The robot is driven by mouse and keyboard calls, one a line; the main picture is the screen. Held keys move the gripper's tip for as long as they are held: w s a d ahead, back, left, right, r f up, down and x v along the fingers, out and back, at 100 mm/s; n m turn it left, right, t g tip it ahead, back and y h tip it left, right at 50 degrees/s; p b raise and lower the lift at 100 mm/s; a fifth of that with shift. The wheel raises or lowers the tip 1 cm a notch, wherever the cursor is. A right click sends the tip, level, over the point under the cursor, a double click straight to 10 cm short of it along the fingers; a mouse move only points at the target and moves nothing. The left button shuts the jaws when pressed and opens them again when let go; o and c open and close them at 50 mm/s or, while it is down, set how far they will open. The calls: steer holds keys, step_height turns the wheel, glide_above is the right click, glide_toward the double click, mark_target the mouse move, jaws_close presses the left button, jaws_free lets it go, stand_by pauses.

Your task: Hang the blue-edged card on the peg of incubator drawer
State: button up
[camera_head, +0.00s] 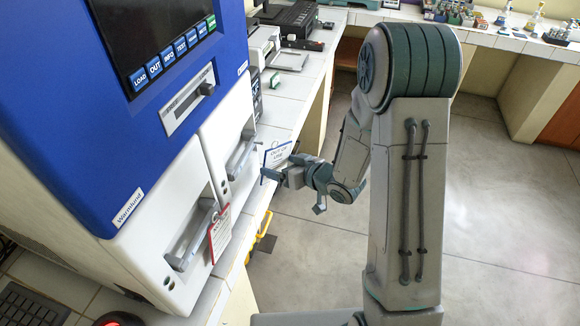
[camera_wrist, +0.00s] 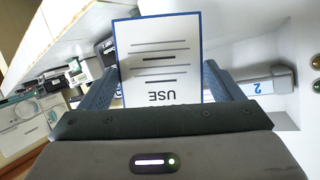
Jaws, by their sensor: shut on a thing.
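The blue-edged card (camera_head: 277,154), white with dark print, is held upright in my gripper (camera_head: 272,173), which is shut on it. In the wrist view the card (camera_wrist: 158,50) stands between my two fingers, with "USE" upside down near its lower end. The incubator (camera_head: 90,120) is at the left. Its farther drawer (camera_head: 232,150) has a grey handle, and the card is just right of it, seemingly apart. The wrist view shows a drawer label "2" (camera_wrist: 258,87) and a grey handle (camera_wrist: 285,78) at right.
A red-edged card (camera_head: 220,234) hangs at the nearer drawer (camera_head: 160,235). A tiled counter (camera_head: 287,112) runs beyond the incubator, with a printer-like device (camera_head: 262,45) on it. A keyboard (camera_head: 30,305) is at lower left. The floor (camera_head: 500,200) at right is clear.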

mark_target(269, 166)
steer(key=shift+w+a+f, duration=0.1)
steer(key=shift+w+a, duration=0.1)
steer(key=shift+a, duration=0.45)
steer(key=shift+w+a, duration=0.25)
steer(key=shift+a, duration=0.4)
steer(key=shift+w+a+f, duration=0.1)
steer(key=shift+w+a, duration=0.1)
steer(key=shift+a, duration=0.45)
steer(key=shift+w+a+f+b, duration=0.1)
steer(key=shift+f+b, duration=0.05)
steer(key=shift+b, duration=0.15)
steer(key=shift+c, duration=0.8)
steer(key=shift+a+f, duration=0.1)
steer(key=shift+a, duration=0.15)
steer(key=c, duration=0.3)
steer(key=shift+a+b, duration=0.2)
steer(key=shift+b, duration=0.2)
steer(key=shift+a, duration=0.2)
steer(key=shift+c, duration=0.5)
